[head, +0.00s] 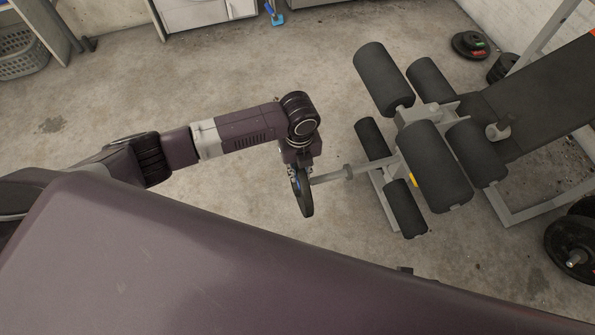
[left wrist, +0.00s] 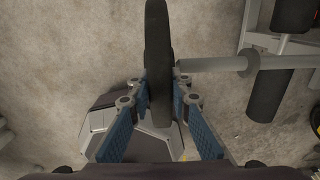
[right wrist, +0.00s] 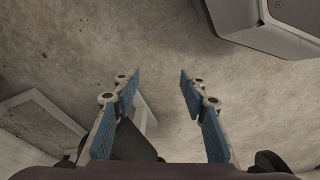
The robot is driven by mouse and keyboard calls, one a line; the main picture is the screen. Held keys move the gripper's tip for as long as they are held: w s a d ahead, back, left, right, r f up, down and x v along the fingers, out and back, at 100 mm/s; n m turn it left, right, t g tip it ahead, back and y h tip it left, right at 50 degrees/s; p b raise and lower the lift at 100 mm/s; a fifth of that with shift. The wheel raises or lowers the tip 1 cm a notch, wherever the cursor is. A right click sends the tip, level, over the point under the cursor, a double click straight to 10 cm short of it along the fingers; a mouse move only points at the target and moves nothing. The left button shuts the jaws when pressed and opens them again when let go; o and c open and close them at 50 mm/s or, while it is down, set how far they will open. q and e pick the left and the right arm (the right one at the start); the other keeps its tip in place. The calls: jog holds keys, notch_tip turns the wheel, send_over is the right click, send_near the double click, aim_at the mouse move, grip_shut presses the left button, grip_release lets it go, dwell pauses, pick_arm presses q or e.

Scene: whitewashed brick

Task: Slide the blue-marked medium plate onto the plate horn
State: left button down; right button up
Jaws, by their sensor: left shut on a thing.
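The medium plate (head: 304,194) is a dark disc with a bit of blue on its face, upright and nearly edge-on in the head view. My left gripper (head: 299,166) is shut on its upper rim. In the left wrist view the plate (left wrist: 158,45) stands between the blue-padded fingers (left wrist: 161,88). The plate horn (head: 330,176) is a grey bar with a collar, reaching left from the bench. Its free end meets the plate's right face; whether it enters the hole is hidden. My right gripper (right wrist: 160,82) is open and empty in the right wrist view.
The weight bench with dark foam rollers (head: 437,165) stands right of the plate. Loose plates (head: 470,44) lie at the back right, and a loaded bar end (head: 573,255) is at the right edge.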

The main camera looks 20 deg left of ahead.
pick_arm(q)
jog(key=shift+w+d+r, duration=0.3)
jog(key=shift+w+d, duration=0.25)
jog(key=shift+d, duration=0.05)
jog(key=shift+w+d, duration=0.15)
jog(key=shift+d, duration=0.1)
jog(key=shift+w+d+b, duration=0.45)
jog(key=shift+w+d, duration=0.25)
jog(key=shift+d, duration=0.35)
pick_arm(e)
jog(key=shift+w+r, duration=0.15)
jog(key=shift+r, duration=0.55)
jog(key=shift+w+r, duration=0.1)
jog(key=shift+r, duration=0.55)
pick_arm(q)
jog(key=shift+w+d, duration=0.1)
jog(key=shift+d, duration=0.05)
jog(key=shift+w+d, duration=0.25)
jog(key=shift+d, duration=0.1)
pick_arm(e)
jog(key=shift+w+r, duration=0.4)
jog(key=shift+r, duration=0.45)
pick_arm(q)
jog(key=shift+w+d+b, duration=0.15)
jog(key=shift+d+b, duration=0.1)
jog(key=shift+b, duration=0.05)
pick_arm(e)
jog(key=shift+r, duration=0.2)
